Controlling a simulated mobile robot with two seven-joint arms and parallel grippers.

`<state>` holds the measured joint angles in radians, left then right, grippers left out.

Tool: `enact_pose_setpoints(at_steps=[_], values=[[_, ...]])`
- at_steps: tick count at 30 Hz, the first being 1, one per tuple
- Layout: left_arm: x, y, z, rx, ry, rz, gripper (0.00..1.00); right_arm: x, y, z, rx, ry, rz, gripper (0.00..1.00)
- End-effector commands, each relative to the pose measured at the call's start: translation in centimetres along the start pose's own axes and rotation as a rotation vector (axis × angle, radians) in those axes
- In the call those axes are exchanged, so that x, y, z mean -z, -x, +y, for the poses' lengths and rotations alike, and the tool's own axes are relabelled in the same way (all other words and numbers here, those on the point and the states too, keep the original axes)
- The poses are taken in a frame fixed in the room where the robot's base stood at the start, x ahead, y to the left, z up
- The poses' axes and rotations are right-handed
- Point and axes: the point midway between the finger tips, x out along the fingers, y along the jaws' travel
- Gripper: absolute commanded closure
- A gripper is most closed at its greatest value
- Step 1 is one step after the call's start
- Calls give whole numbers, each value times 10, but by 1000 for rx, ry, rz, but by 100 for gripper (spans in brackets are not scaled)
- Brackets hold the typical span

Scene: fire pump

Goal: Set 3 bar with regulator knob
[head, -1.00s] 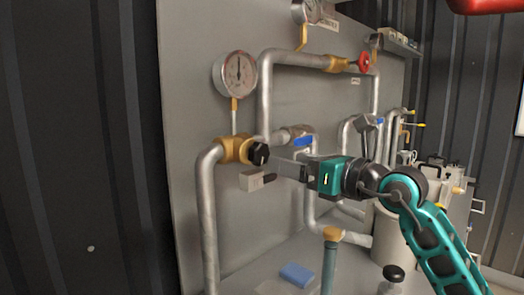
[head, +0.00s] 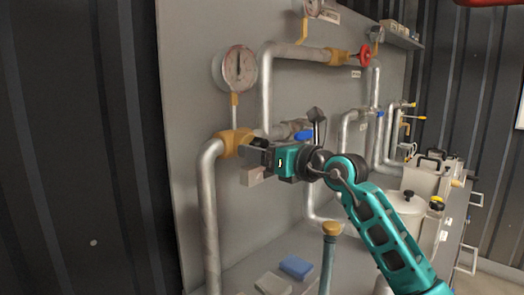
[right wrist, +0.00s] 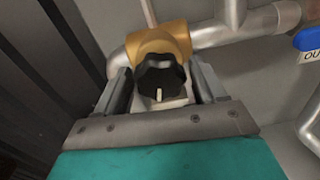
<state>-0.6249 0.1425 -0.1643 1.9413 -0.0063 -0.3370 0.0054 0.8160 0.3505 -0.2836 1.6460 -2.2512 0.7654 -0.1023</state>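The black regulator knob (right wrist: 160,76) sits on a brass fitting (right wrist: 158,42) in the right wrist view. The brass fitting also shows in the head view (head: 231,142), at the bend of a grey pipe below a round gauge (head: 239,68). The gauge's needle points about straight up; its numbers are too small to read. My right gripper (right wrist: 160,85) is open, one finger on each side of the knob, with gaps visible beside it. In the head view my right gripper (head: 262,153) hides most of the knob. My left gripper is out of view.
A red handwheel (head: 366,55) is on the upper pipe. A blue valve handle (head: 303,135) is just behind my right gripper. A blue block (head: 297,268) and a brass-topped post (head: 331,240) stand below. Dark corrugated wall is at left.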

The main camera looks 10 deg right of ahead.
Motion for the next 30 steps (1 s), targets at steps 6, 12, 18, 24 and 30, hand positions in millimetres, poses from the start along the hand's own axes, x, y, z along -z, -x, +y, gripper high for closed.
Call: enact_pose_setpoints(at_steps=[6,12,18,24,30], values=[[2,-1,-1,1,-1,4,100,0,0,0,0,0,0,51],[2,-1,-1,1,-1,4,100,0,0,0,0,0,1,70],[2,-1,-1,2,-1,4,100,0,0,0,1,42,1,76],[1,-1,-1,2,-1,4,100,1,0,0,0,57,1,76],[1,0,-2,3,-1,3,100,1,0,0,0,57,1,32]])
